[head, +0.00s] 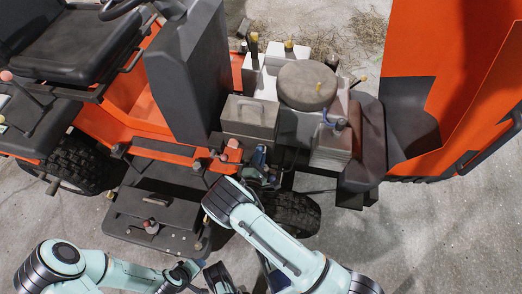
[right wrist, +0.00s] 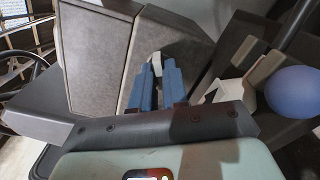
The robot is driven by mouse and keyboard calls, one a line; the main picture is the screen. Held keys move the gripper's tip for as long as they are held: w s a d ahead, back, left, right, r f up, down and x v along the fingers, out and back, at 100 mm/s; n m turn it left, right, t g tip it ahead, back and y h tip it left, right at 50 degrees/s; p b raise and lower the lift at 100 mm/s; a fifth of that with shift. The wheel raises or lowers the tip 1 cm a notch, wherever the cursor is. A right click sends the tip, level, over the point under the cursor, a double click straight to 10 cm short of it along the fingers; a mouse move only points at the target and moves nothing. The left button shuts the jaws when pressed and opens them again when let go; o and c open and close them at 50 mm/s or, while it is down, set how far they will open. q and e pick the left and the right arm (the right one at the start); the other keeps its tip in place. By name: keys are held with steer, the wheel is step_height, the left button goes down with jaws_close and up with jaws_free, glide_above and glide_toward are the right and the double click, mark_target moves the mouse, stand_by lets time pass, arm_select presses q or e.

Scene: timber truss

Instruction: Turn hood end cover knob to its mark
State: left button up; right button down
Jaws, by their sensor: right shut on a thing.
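My right gripper (head: 259,155) is at the front of the grey box (head: 250,114) in the engine bay. In the right wrist view its blue fingers (right wrist: 157,82) are shut on a small pale piece (right wrist: 155,65), which I take for the end cover knob. It stands against grey panels. The fingers hide most of it, and I cannot make out its mark or how far it is turned. My left gripper (head: 208,276) is low in the head view, away from the engine bay, its jaws unclear.
The orange hood (head: 455,70) stands open at the right. A round grey canister (head: 307,85) sits behind the box. A blue ball (right wrist: 293,92) on a pale bracket is right of my right fingers. A black step (head: 155,215) lies at the left; concrete floor is free at right.

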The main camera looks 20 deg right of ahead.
steer(key=m, duration=0.5)
steer(key=c, duration=0.8)
jaws_free()
steer(key=shift+s+a, duration=0.1)
steer(key=p+v, duration=0.1)
steer(key=v, duration=0.4)
steer(key=shift+s+a, duration=0.25)
steer(key=shift+s, duration=0.05)
